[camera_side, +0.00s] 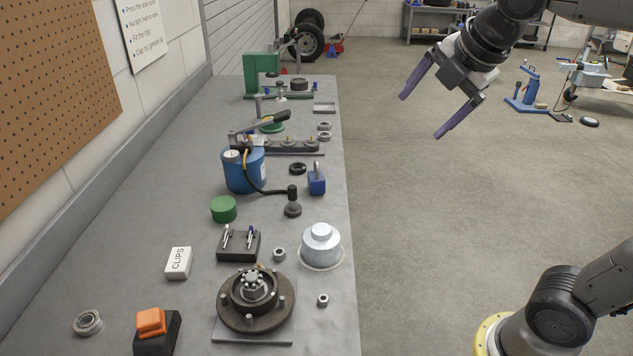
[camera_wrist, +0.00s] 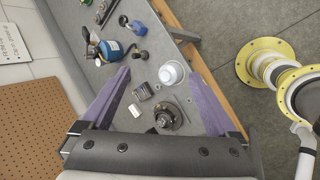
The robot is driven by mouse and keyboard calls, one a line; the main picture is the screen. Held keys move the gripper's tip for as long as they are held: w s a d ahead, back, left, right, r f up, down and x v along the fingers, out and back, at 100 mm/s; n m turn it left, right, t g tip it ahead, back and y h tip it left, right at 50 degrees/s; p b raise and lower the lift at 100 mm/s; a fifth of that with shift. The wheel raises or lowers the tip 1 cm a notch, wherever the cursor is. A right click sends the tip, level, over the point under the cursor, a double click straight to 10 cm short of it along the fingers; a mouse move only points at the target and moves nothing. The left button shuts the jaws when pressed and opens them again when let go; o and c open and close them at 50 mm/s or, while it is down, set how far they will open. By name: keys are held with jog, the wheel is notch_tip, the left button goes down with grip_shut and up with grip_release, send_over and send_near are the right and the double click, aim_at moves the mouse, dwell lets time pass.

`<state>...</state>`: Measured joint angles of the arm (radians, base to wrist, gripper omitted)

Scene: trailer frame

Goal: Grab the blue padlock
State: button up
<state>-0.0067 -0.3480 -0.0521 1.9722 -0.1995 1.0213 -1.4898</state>
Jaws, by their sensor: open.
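The blue padlock (camera_side: 317,184) stands upright on the grey workbench near its right edge, with its metal shackle on top. In the wrist view the blue padlock (camera_wrist: 123,20) is small, near the top, beyond the fingertips. My gripper (camera_side: 424,118) has two purple fingers spread wide with nothing between them. It hangs in the air to the right of the bench, above and apart from the padlock. The fingers also show at the sides of the wrist view (camera_wrist: 164,105).
Near the padlock are a blue canister (camera_side: 240,172) with a black hose, a black ring (camera_side: 298,168), a silver stepped cap (camera_side: 321,246) and a green cylinder (camera_side: 223,209). A wheel hub (camera_side: 256,300) sits at the bench front.

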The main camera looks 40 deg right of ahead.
jog(key=w+d+r+n, duration=0.1)
jog(key=w+n, duration=0.3)
jog(key=w, duration=0.4)
jog(key=n+g+h, duration=0.2)
jog(key=n+g, duration=0.2)
jog(key=n, duration=0.4)
send_over(314, 171)
jog(key=s+a, duration=0.2)
notch_tip(314, 171, down, 27)
jog(key=shift+w+a+f, duration=0.1)
jog(key=shift+x, duration=2.95)
jog(key=shift+w, duration=0.2)
